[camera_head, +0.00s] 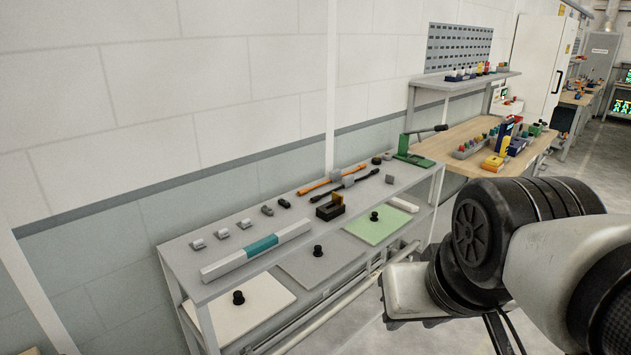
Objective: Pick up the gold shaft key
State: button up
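A small gold-brown piece (337,198), which looks like the gold shaft key, stands upright in or against a black block-shaped holder (328,211). The holder is on the top of the grey two-level bench (222,288), near its front edge and right of its middle. The piece is small in the picture, so its exact shape and seating cannot be told. My arm fills the lower right, apart from the bench. The fingers of my gripper do not show.
A long grey and teal bar (262,246) lies left of the holder. Orange and black tools (335,181) lie behind it, and a green lever press (412,151) stands at the right end. Small grey parts line the back. Lidded panels (375,227) fill the lower shelf.

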aim_at(337, 199)
jog(key=i+l+u, duration=0.15)
jog(key=i+l, duration=0.65)
jog(key=i, duration=0.3)
jog(key=i+l+u, duration=0.15)
jog(key=i+l, duration=0.8)
jog(key=i, duration=0.1)
